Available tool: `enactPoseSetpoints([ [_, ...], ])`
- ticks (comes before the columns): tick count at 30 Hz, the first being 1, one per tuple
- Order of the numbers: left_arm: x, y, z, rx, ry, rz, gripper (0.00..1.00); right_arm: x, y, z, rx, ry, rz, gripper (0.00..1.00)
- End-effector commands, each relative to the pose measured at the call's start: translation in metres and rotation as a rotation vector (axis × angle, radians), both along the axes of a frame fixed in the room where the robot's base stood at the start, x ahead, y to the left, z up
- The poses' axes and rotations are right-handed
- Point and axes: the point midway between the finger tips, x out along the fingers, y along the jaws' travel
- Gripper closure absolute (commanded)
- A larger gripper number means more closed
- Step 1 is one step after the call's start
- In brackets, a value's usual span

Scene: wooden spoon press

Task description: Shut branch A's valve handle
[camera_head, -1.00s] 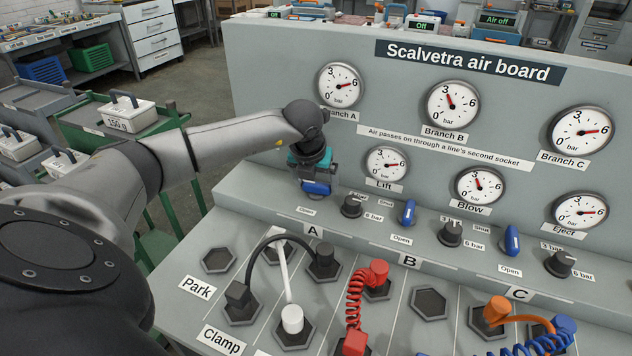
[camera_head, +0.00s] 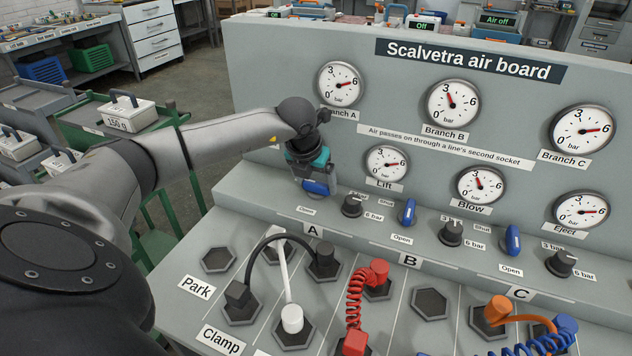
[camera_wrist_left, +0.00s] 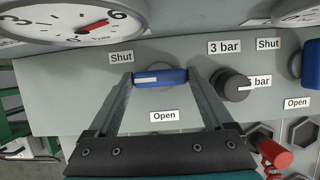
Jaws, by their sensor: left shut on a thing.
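Branch A's blue valve handle (camera_wrist_left: 160,77) spans between the two fingertips of my left gripper (camera_wrist_left: 160,78) in the left wrist view. The gripper is shut on it, one finger at each end. The handle lies level there, with a "Shut" label (camera_wrist_left: 121,57) up and left of it and an "Open" label (camera_wrist_left: 164,116) below it. In the head view the handle (camera_head: 318,188) shows as a blue patch under the teal wrist part of my left gripper (camera_head: 309,167), above the A label (camera_head: 314,231). My right gripper is not in view.
A black pressure knob (camera_head: 352,206) stands close right of the handle. Blue handles for branch B (camera_head: 408,212) and branch C (camera_head: 513,241) are further right. The Branch A gauge (camera_head: 341,84) is above. Several hoses and sockets fill the lower panel, including a red coiled hose (camera_head: 358,300).

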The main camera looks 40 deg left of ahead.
Motion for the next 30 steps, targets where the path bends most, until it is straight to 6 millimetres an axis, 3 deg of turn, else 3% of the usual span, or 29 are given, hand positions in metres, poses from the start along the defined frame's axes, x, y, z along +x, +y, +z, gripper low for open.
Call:
enactPoseSetpoints([
  [6, 0.000, 0.000, 0.001, 0.001, -0.001, -0.005, 0.71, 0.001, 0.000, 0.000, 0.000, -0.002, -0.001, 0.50],
  [7, 0.000, 0.000, 0.001, 0.001, -0.001, -0.004, 0.12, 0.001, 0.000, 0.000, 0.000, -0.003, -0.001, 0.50],
  [10, 0.000, 0.000, 0.001, 0.002, -0.001, -0.004, 0.01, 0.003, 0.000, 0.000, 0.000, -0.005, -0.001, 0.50],
  [20, -0.001, -0.001, 0.005, 0.001, -0.002, -0.003, 0.00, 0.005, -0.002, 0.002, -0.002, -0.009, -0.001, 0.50],
  [25, -0.009, -0.003, 0.028, 0.004, -0.003, -0.003, 0.00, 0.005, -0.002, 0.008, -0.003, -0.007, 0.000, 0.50],
  [30, -0.024, -0.007, 0.067, 0.004, -0.005, -0.004, 0.00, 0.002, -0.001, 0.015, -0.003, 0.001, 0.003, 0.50],
])
